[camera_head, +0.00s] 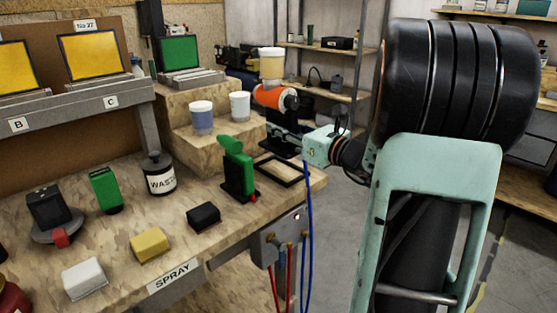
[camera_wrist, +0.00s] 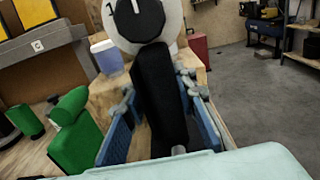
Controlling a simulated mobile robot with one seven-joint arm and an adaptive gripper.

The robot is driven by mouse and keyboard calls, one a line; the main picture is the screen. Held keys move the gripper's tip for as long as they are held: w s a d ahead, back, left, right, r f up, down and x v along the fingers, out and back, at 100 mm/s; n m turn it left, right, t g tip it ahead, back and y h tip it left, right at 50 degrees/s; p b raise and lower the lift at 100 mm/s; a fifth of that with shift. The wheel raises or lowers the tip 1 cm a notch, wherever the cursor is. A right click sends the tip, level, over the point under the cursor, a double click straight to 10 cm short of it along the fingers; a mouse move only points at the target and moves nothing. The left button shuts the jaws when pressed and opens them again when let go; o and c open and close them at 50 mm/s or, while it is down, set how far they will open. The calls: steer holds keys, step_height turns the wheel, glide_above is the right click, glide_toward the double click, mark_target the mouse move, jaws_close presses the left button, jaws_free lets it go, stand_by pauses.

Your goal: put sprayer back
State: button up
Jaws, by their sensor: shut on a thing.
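The sprayer has a pale cup (camera_head: 271,65) on top, an orange and black body (camera_head: 275,97) and a black handle. It is above the back right part of the bench. My gripper (camera_head: 285,138) reaches in from the right and is shut around the handle. In the wrist view, the black handle (camera_wrist: 163,100) lies between the blue finger pads of my gripper (camera_wrist: 158,92), with the round pale and black end (camera_wrist: 138,22) beyond. Whether the sprayer touches anything below is hidden.
A black frame (camera_head: 262,168) lies at the bench's right end. Two cups (camera_head: 201,120) stand on a wooden step. A WASTE pot (camera_head: 158,175), green block (camera_head: 105,190), black block (camera_head: 204,215) and yellow block (camera_head: 150,245) occupy the bench. Hoses (camera_head: 308,220) hang at its right edge.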

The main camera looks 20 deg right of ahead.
mark_target(282, 150)
steer(key=shift+f+b, duration=0.95)
steer(key=shift+f, duration=2.25)
steer(key=shift+f, duration=0.1)
steer(key=o, duration=0.7)
steer(key=shift+f, duration=0.15)
steer(key=shift+s, duration=0.2)
steer(key=p+v, duration=0.2)
steer(key=v, duration=0.9)
steer(key=shift+s+d, duration=0.1)
steer(key=shift+s, duration=0.25)
